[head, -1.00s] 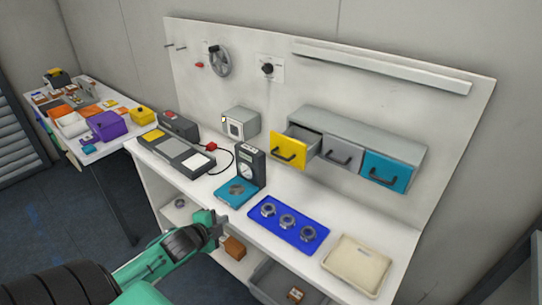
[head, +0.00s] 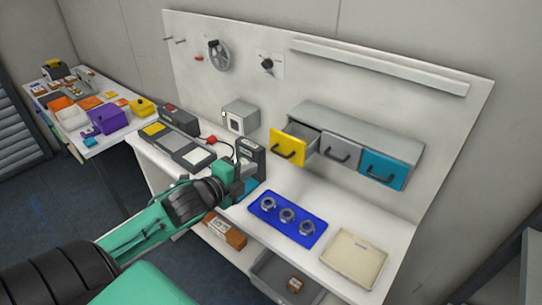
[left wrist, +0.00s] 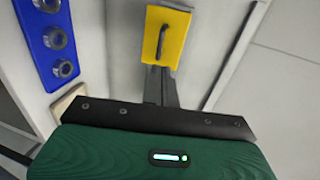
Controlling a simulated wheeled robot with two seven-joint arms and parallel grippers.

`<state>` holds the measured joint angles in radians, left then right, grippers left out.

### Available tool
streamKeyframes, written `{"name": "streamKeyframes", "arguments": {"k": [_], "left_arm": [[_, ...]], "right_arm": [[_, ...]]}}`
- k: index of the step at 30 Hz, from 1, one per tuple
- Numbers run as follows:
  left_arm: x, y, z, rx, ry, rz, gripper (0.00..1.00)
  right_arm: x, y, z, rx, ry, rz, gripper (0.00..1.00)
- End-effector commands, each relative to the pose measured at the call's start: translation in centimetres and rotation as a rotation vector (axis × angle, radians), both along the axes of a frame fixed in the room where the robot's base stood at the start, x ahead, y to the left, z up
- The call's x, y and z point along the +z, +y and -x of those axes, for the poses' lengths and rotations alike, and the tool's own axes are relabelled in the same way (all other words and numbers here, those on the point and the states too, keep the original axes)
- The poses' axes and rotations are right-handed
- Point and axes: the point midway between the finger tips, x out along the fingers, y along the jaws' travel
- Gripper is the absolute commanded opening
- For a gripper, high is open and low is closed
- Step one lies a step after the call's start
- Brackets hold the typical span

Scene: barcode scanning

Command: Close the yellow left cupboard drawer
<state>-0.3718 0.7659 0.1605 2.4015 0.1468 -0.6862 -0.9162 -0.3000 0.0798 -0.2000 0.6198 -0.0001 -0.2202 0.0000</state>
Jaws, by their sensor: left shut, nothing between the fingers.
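The yellow left cupboard drawer (head: 286,148) stands pulled out of the grey cupboard (head: 360,131); the grey middle drawer (head: 341,153) and teal right drawer (head: 383,170) sit flush. The yellow front with its dark handle also shows in the left wrist view (left wrist: 166,36), ahead of my gripper. My right gripper is not in view.
A blue tray (head: 271,225) with three metal rings and a beige tray (head: 355,260) lie on the white bench, right of my left gripper. The gauge device (head: 250,160) stands beside my gripper. A grey box (head: 239,116) stands left of the drawer.

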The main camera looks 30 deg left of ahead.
Motion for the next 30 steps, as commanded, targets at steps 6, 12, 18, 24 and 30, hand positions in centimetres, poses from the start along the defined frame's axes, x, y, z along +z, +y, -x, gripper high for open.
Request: {"name": "streamKeyframes", "arguments": {"k": [6, 12, 18, 24, 30], "left_arm": [[-0.2, -0.1, -3.0, 0.001, -0.002, 0.002, 0.0], [-0.9, -0.3, -5.8, 0.001, -0.002, 0.002, 0.0], [-1.5, -0.5, -8.3, 0.001, 0.0, 0.001, 0.0], [-2.0, -0.6, -9.3, 0.0, 0.0, 0.0, 0.0], [-2.1, -0.6, -9.4, -0.001, 0.0, -0.001, 0.0]], "right_arm": [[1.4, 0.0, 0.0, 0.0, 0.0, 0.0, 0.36], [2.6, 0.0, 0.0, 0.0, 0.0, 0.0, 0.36], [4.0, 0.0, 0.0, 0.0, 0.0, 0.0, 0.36], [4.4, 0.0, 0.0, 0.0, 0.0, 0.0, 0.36], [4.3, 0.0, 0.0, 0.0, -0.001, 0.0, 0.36]]}}
